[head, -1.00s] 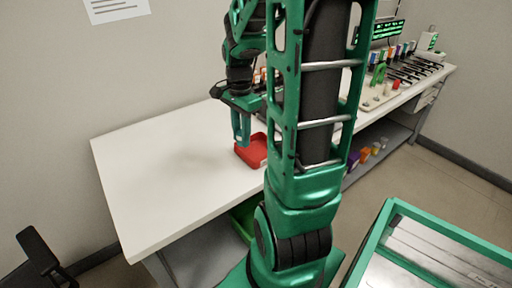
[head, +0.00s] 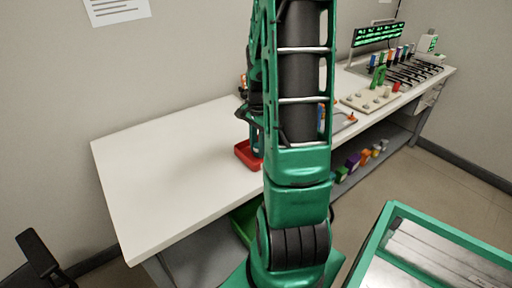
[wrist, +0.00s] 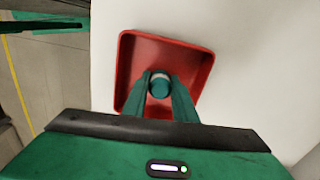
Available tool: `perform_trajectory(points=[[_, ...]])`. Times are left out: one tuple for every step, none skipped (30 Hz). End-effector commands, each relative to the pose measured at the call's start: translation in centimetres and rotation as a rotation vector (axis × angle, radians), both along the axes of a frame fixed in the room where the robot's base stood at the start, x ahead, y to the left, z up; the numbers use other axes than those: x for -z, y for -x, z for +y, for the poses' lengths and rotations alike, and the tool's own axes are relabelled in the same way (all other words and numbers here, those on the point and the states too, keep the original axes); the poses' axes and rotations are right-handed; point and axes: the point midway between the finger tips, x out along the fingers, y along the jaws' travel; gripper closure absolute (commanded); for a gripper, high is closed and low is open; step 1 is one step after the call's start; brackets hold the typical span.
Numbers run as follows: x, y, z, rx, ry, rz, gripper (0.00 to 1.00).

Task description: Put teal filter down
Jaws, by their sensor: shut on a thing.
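The teal filter (wrist: 160,86) is a small round piece with a pale band, seen from above in the wrist view. My gripper (wrist: 162,82) is shut on it, one finger on each side. Both are over the inside of a red tray (wrist: 205,75) on the white table. I cannot tell whether the filter touches the tray floor. In the head view the red tray (head: 243,154) is partly hidden behind my arm, and the filter and fingertips are hidden too.
The white table (head: 170,170) is clear to the left of the tray. Farther right along the bench stand a beige board (head: 372,100), a green-lit display (head: 377,35) and several colored pieces. A green-framed case (head: 385,240) is at the lower right.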

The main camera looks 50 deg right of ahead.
Motion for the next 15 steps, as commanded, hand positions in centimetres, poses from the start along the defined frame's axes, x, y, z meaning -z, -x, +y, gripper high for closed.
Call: perform_trajectory(points=[[-0.03,-0.01,-0.01,0.000,0.000,0.000,0.97],[-0.04,0.00,-0.01,0.000,0.000,0.000,0.97],[-0.04,0.00,-0.01,0.000,0.000,0.000,0.97],[-0.04,0.00,-0.02,0.000,0.000,0.000,0.97],[-0.04,0.00,-0.02,0.000,0.000,0.000,0.97],[0.01,0.01,-0.02,0.001,0.000,0.000,0.97],[0.08,0.02,-0.02,0.001,0.000,0.000,0.97],[0.16,0.03,-0.01,0.001,0.000,0.001,0.97],[0.19,0.03,-0.02,0.001,0.000,0.000,0.70],[0.17,0.04,-0.03,0.001,0.000,0.000,0.63],[0.17,0.04,-0.03,0.001,0.000,0.000,0.56],[0.16,0.04,-0.03,0.001,0.000,0.000,0.56],[0.16,0.04,-0.03,0.001,0.000,0.000,0.56],[0.16,0.04,-0.03,0.001,0.000,0.000,0.56],[0.15,0.04,-0.03,0.001,0.000,0.000,0.56]])
